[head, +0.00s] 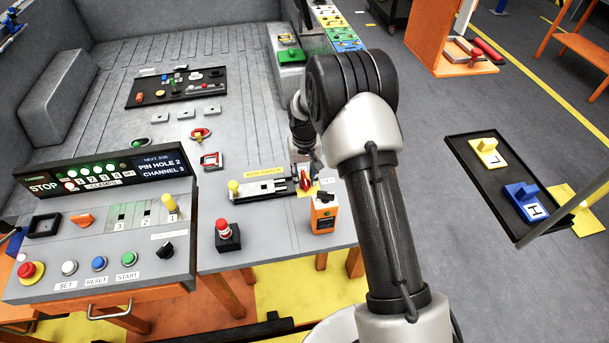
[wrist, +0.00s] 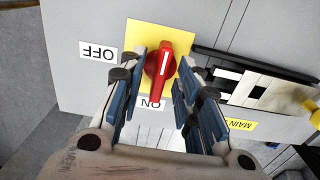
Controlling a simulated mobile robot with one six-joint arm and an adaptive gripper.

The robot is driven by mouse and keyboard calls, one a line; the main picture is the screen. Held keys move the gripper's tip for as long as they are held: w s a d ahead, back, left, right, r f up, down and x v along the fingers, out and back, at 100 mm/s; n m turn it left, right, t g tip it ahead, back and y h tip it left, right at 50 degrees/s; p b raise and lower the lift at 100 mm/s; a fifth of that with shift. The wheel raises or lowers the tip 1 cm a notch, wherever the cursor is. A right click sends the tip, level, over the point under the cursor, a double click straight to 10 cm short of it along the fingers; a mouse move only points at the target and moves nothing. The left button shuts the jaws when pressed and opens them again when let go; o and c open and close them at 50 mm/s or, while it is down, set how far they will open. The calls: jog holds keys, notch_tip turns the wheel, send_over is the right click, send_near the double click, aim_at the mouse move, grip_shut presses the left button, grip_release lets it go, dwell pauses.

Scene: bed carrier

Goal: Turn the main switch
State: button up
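The main switch is a red rotary knob (wrist: 160,68) with a white line, on a yellow plate (wrist: 138,36). The knob also shows in the head view (head: 305,181), partly hidden by my gripper. Its handle runs roughly up and down in the wrist view, its lower end toward the ON label (wrist: 152,103). The OFF label (wrist: 98,53) is to its left there. My gripper (wrist: 164,74) is open, its blue-padded fingers on either side of the knob. I see a gap on the right; contact on the left is unclear. The gripper shows small in the head view (head: 303,160).
A slide mechanism with a yellow knob (head: 234,187) sits beside the switch. A red button on a black box (head: 228,234) and an orange device (head: 324,214) stand near the bench's front edge. A control panel (head: 98,240) is at the left. A black tray (head: 510,213) is at the right.

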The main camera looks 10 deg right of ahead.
notch_tip(320, 180, up, 12)
dwell(0.6)
dwell(0.4)
notch_tip(320, 180, up, 9)
jog(key=t, duration=0.1)
send_over(304, 177)
jog(key=s, duration=0.4)
jog(key=s+r+t, duration=0.1)
jog(key=s+r, duration=0.7)
jog(key=s, duration=0.1)
jog(key=s+r+t, duration=0.1)
jog(key=s+t, duration=0.1)
jog(key=s, duration=1.9)
jog(key=shift+r+n+t, duration=0.3)
